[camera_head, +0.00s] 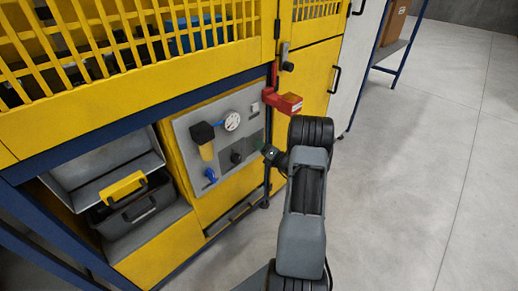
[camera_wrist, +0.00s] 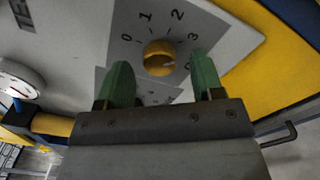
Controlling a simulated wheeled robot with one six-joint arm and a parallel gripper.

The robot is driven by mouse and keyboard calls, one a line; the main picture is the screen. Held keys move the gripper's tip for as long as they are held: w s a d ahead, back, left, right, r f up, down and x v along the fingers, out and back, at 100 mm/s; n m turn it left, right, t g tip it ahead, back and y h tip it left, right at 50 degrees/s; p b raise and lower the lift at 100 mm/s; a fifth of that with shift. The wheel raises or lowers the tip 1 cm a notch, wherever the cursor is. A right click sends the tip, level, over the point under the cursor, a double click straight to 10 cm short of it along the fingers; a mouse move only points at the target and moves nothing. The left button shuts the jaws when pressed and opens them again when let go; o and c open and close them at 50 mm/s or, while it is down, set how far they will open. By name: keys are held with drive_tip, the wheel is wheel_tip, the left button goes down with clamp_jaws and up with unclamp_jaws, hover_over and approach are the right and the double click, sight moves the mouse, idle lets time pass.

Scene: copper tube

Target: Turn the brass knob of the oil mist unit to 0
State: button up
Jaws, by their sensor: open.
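The brass knob (camera_wrist: 159,54) sits on a grey dial plate marked 0, 1, 2 and 3 in the wrist view. Its pale pointer mark faces right, a little below the 3. The 0 (camera_wrist: 126,38) is at the upper left of the knob. My gripper (camera_wrist: 161,76) is open, its two green fingers apart below the knob, one to each side. I see no contact with the knob. In the head view my gripper (camera_head: 266,151) is at the right side of the oil mist unit's grey panel (camera_head: 185,134); I cannot make out the knob there.
The panel carries a gauge (camera_head: 231,121), a filter with a yellow bowl (camera_head: 205,142) and a blue valve handle (camera_head: 210,175). A red block (camera_head: 283,101) juts out above my gripper. A black toolbox (camera_head: 130,213) stands at the left. Floor at the right is clear.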

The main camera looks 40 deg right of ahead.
drive_tip(key=shift+w+a, duration=0.2)
drive_tip(key=shift+w, duration=0.75)
drive_tip(key=shift+c, duration=0.2)
drive_tip(key=c, duration=0.9)
